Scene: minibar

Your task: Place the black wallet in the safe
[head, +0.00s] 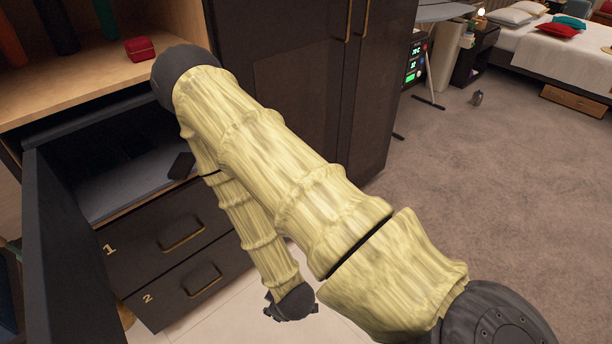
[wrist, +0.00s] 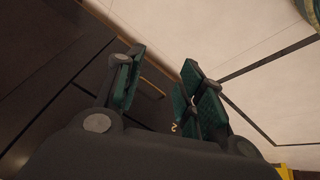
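The open dark compartment (head: 115,190), which looks like the safe, is above the numbered drawers, with its door (head: 62,255) swung out to the left. A small black object (head: 181,165), probably the black wallet, lies on its grey floor near the right side, partly beside my arm. My gripper (wrist: 160,82) is low in front of the drawers, below and to the right of the compartment. Its green-padded fingers are apart with nothing visible between them. In the head view my arm mostly hides it.
Drawers marked 1 (head: 165,235) and 2 (head: 190,285) are closed, with handles that stick out. A red box (head: 140,48) sits on the wooden shelf (head: 75,88) above. A tall dark wardrobe (head: 300,100) stands to the right. Carpet (head: 490,220) at right is mostly clear.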

